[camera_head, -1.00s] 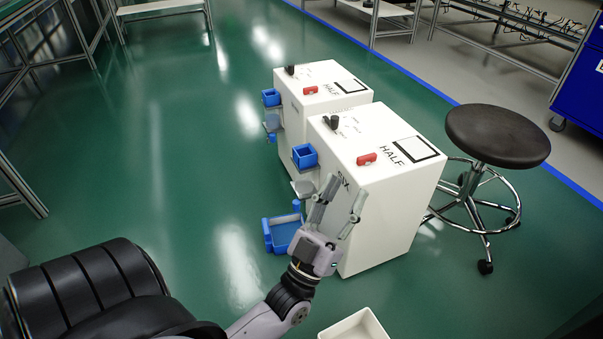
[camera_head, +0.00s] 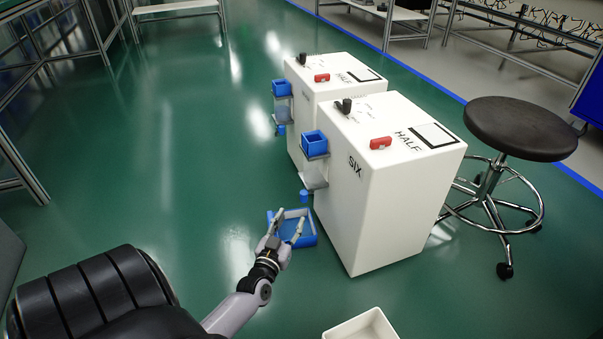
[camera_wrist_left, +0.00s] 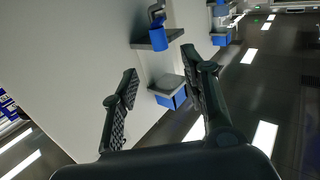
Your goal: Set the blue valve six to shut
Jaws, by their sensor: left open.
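The nearer white cabinet (camera_head: 395,200) carries the word SIX (camera_head: 355,166) on its left side. On that side are a blue open box (camera_head: 315,143), a clear vessel under it and a small blue cylindrical piece (camera_head: 303,196), which may be the valve. Its setting cannot be read. My left gripper (camera_head: 287,224) is open and empty, in front of the blue floor tray (camera_head: 310,239) and below the blue piece. My right gripper is out of view.
The cabinet top has a black knob (camera_head: 347,106), a red switch (camera_head: 380,142) and the word HALF (camera_head: 408,140). A similar cabinet (camera_head: 330,75) stands behind. A stool (camera_head: 520,128) is at right and a white bin (camera_head: 362,328) in front. The floor at left is clear.

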